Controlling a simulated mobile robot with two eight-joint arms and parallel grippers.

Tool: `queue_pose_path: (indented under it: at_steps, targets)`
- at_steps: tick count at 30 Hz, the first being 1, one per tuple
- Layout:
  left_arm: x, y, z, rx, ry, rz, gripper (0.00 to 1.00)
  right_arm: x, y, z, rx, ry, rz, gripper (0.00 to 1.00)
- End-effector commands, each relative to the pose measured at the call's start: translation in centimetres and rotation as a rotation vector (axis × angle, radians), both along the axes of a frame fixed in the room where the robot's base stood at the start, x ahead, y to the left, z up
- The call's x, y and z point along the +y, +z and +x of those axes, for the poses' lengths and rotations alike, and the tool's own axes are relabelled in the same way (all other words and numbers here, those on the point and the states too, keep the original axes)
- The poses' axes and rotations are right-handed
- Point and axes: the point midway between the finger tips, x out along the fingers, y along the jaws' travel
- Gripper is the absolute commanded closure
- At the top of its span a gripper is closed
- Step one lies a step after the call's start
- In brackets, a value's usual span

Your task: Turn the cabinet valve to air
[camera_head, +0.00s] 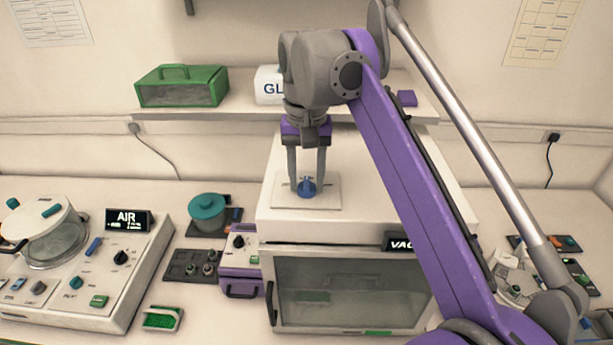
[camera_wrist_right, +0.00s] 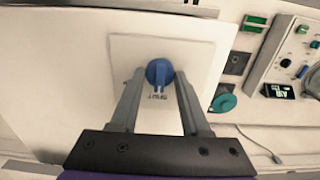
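The cabinet valve is a round blue knob (camera_head: 307,187) with a raised grip bar. It sits on a white plate (camera_head: 328,200) on top of the white cabinet (camera_head: 265,222). It also shows in the right wrist view (camera_wrist_right: 159,72), with small lettering beside it that I cannot read. My right gripper (camera_head: 306,189) points down at the knob, one finger on either side. In the right wrist view the spread fingertips (camera_wrist_right: 159,75) flank the knob with small gaps. The cabinet's dark sign (camera_head: 398,242) is partly covered by my right arm. My left gripper is not in view.
A console with an AIR sign (camera_head: 128,220) stands at the left. A teal-lidded pot (camera_head: 207,208) and a small purple unit (camera_head: 240,262) stand left of the cabinet. Above the cabinet, a shelf (camera_head: 235,114) holds a green box (camera_head: 182,88) and a white box (camera_head: 268,85).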

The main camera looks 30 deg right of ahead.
Motion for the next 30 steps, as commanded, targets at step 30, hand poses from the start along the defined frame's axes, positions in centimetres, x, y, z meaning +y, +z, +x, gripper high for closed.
queue_pose_path:
  at_steps: [30]
  targets:
    - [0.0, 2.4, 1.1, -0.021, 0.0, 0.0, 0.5, 0.0, 0.2, 0.0, 0.0, 0.365, 0.001, 1.0]
